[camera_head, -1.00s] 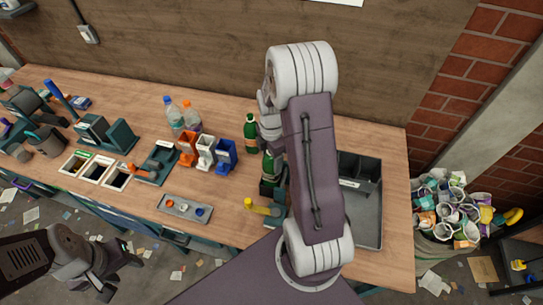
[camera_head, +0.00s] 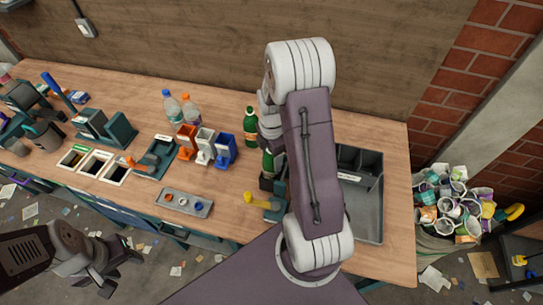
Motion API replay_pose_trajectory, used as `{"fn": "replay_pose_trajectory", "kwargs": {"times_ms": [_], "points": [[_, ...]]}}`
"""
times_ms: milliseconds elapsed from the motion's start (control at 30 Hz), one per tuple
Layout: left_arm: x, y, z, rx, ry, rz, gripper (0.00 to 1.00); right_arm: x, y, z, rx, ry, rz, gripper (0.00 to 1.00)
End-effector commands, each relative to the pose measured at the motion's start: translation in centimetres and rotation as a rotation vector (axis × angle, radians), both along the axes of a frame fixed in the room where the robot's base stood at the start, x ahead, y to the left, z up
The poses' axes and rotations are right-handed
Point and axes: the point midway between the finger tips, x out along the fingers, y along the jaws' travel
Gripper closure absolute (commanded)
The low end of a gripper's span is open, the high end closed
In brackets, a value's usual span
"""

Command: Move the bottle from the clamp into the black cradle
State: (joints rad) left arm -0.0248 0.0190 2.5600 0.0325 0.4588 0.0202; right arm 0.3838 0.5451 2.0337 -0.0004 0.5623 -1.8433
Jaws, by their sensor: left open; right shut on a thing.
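A green bottle (camera_head: 268,163) stands upright at a dark holder (camera_head: 267,183) beside the teal clamp with a yellow handle (camera_head: 262,202). My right gripper (camera_head: 270,128) is shut at the top of this bottle; its fingers are mostly hidden behind my forearm. I cannot tell whether the bottle's base is free of the holder. A second green bottle (camera_head: 250,128) with a pale label stands just behind and to the left. My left gripper (camera_head: 118,273) is open and empty, low at the left, in front of the bench. I cannot single out the black cradle with certainty.
Orange, white and blue bins (camera_head: 205,147) stand left of the bottles, with two clear bottles (camera_head: 190,110) behind. A grey tray (camera_head: 197,206) lies in front. A dark compartment tray (camera_head: 370,215) is right of my arm. Another teal clamp with an orange handle (camera_head: 140,164) sits left.

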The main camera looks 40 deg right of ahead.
Motion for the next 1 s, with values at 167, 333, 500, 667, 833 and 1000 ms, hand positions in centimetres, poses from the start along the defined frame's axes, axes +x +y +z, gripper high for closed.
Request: {"fn": "replay_pose_trajectory", "kwargs": {"times_ms": [167, 333, 500, 667, 833, 1000], "points": [[0.0, 0.0, -0.2, 0.000, 0.000, 0.000, 0.53, 0.0, 0.0, -0.3, 0.000, 0.000, 0.000, 1.00], [0.0, 0.0, -0.7, 0.000, 0.000, 0.000, 0.53, 0.0, 0.0, -0.9, 0.000, 0.001, 0.000, 1.00], [0.0, 0.0, -1.1, 0.000, 0.000, 0.000, 0.53, 0.0, 0.0, -1.6, 0.000, 0.001, 0.000, 1.00], [0.0, 0.0, -1.1, 0.000, 0.000, 0.000, 0.53, 0.0, 0.0, -1.8, 0.000, 0.001, 0.000, 1.00], [0.0, 0.0, -1.1, 0.000, 0.000, 0.000, 0.53, 0.0, 0.0, -1.7, 0.000, 0.001, 0.000, 0.28], [0.0, 0.0, -1.1, 0.000, 0.000, 0.000, 0.53, 0.0, 0.0, -1.7, 0.000, 0.000, 0.000, 0.10]]}}
